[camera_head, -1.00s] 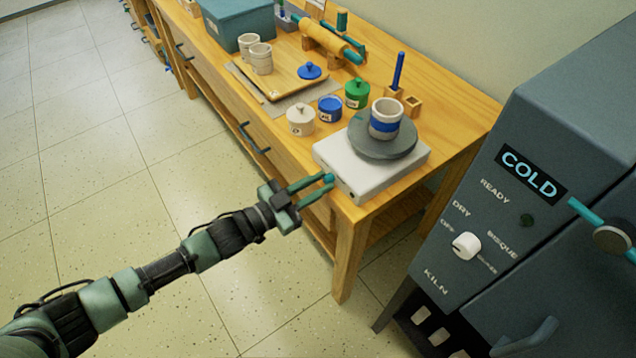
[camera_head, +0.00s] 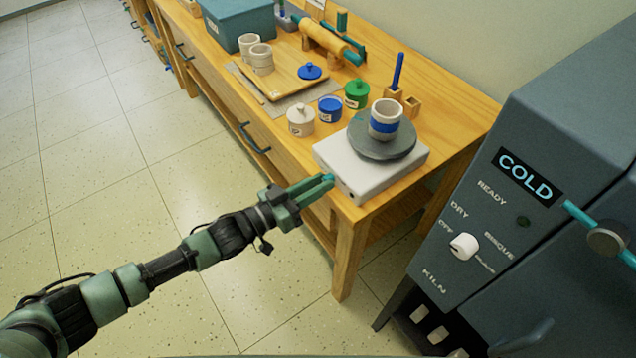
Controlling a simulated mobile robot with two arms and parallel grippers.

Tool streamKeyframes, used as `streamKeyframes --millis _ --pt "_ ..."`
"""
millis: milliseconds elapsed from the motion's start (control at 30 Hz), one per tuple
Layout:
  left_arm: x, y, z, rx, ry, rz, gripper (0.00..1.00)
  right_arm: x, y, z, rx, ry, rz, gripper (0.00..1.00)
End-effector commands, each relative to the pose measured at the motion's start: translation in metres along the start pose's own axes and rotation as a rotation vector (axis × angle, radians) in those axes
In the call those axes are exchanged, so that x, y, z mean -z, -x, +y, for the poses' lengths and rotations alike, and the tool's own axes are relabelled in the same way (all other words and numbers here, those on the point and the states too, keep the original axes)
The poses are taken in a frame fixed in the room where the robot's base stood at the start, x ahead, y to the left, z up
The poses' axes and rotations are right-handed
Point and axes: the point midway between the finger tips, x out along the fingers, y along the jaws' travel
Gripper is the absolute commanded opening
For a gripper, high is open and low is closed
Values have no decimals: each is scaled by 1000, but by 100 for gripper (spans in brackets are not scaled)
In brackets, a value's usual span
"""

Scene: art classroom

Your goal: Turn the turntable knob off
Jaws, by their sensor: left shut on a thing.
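The turntable has a white base (camera_head: 389,178) with a grey round plate (camera_head: 372,147) on top, at the near corner of the wooden table. A white cup with a blue band (camera_head: 386,120) stands on the plate. My left gripper (camera_head: 328,179) is at the front left side of the base, its fingers close together on the small teal turntable knob (camera_head: 330,177). The fingers hide most of the knob, so its setting cannot be told. My right gripper is not in view.
A grey kiln (camera_head: 480,220) with a white dial (camera_head: 463,246) and a COLD display stands at the right. Lidded jars (camera_head: 301,120), a board with cups (camera_head: 284,78) and a teal bin (camera_head: 238,20) occupy the wooden table (camera_head: 440,105). The floor at left is clear.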

Motion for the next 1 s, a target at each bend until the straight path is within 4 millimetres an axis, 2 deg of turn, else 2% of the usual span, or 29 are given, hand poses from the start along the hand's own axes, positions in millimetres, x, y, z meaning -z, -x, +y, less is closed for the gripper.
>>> streamKeyframes --millis 433,467,533,867,1000 --pt "1 0 0 0 16 2 0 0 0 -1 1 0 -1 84" --pt "1 0 0 0 15 2 24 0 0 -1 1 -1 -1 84" --pt "1 0 0 0 15 2 43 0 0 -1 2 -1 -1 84" --pt "0 1 0 0 14 0 43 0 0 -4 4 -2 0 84" --pt "-1 16 -1 1 13 -1 43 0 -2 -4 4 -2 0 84"
